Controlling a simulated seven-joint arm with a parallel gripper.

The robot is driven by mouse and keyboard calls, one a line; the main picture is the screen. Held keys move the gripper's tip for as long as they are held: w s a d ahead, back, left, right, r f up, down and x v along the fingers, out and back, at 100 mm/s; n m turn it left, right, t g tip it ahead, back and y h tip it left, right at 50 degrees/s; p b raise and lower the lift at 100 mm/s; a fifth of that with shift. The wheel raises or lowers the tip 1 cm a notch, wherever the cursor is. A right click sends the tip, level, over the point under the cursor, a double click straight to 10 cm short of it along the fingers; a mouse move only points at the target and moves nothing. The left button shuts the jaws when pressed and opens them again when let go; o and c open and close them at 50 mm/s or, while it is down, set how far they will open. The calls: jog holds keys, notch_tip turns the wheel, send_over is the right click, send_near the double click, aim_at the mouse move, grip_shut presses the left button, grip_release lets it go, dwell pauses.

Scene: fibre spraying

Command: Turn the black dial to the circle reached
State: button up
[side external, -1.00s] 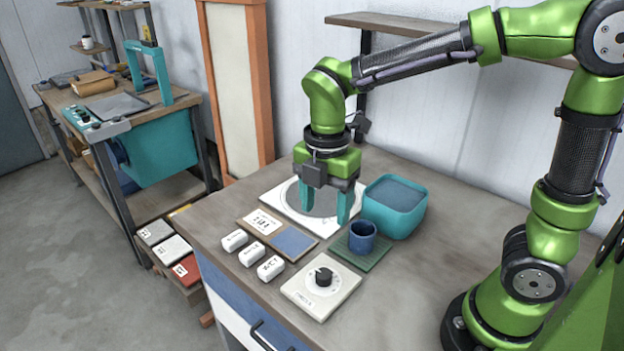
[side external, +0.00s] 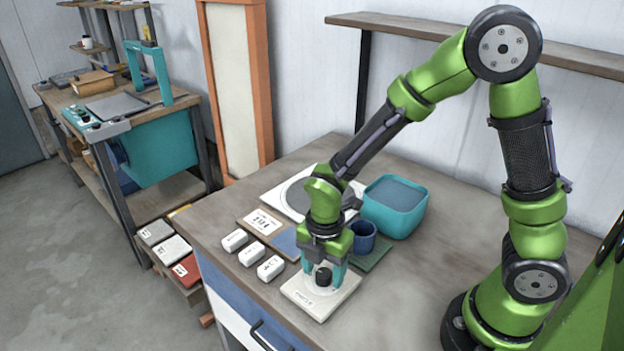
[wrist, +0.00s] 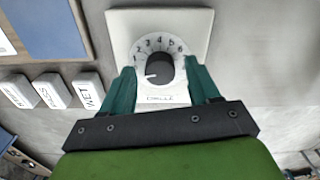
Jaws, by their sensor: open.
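The black dial (side external: 323,277) sits on a cream plate (side external: 322,303) at the front of the bench. In the wrist view the dial (wrist: 160,68) has numbers around its upper side, and its white mark points left and slightly down, below the low numbers. My gripper (side external: 322,272) points down with its teal fingers open, one on each side of the dial. In the wrist view my gripper (wrist: 160,72) straddles the dial; I cannot tell whether the fingers touch it. The white board with a grey disc and rings (side external: 270,199) lies behind, partly hidden by my arm.
Several white labelled blocks (side external: 252,254) stand left of the dial plate. A blue cup (side external: 363,237) on a green mat (side external: 378,257) and a teal bin (side external: 395,215) stand behind it. A card board (side external: 260,224) lies behind the blocks. Bench space on the right is clear.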

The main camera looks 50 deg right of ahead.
jog(key=shift+f, duration=0.2)
jog(key=shift+c, duration=0.2)
jog(key=c, duration=1)
